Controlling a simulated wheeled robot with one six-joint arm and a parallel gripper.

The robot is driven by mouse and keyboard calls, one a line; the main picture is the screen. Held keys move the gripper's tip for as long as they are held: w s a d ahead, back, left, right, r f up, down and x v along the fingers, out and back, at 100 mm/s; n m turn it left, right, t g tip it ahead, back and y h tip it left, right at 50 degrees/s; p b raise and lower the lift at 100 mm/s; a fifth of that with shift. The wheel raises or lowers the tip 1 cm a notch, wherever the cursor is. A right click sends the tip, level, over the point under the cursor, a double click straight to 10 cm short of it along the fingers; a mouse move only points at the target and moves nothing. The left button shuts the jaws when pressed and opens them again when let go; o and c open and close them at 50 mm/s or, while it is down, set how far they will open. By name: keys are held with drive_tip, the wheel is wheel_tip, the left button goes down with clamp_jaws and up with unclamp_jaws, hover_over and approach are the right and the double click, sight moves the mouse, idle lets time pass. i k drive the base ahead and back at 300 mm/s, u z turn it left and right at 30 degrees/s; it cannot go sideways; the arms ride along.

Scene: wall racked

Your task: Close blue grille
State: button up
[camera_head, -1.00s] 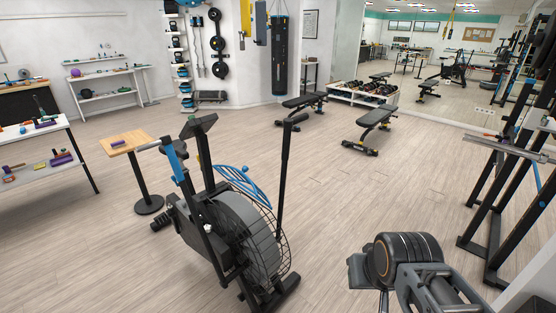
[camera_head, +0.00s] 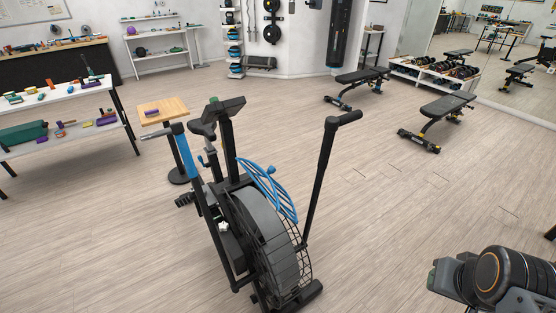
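The blue grille (camera_head: 284,204) is a curved blue wire guard on the fan bike, with a small round blue knob near its top. It stands out at an angle at the upper far side of the grey fan wheel (camera_head: 268,228), apart from the black wire cage (camera_head: 303,272). The wheel's upper rim shows uncovered. The bike's frame and seat post hide part of the grille's left edge. My arm shows at the lower right, well apart from the bike. My gripper's fingers are not in view.
A small wooden-topped stand (camera_head: 163,110) is just behind the bike at left. A black handlebar post (camera_head: 319,180) rises right of the grille. Weight benches (camera_head: 440,118) stand farther back. The floor between bike and my arm is clear.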

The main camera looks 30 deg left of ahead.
sight(271, 169)
drive_tip(key=u, duration=0.45)
drive_tip(key=i, duration=0.75)
drive_tip(key=u, duration=1)
drive_tip(key=i, duration=0.25)
drive_tip(key=u, duration=0.15)
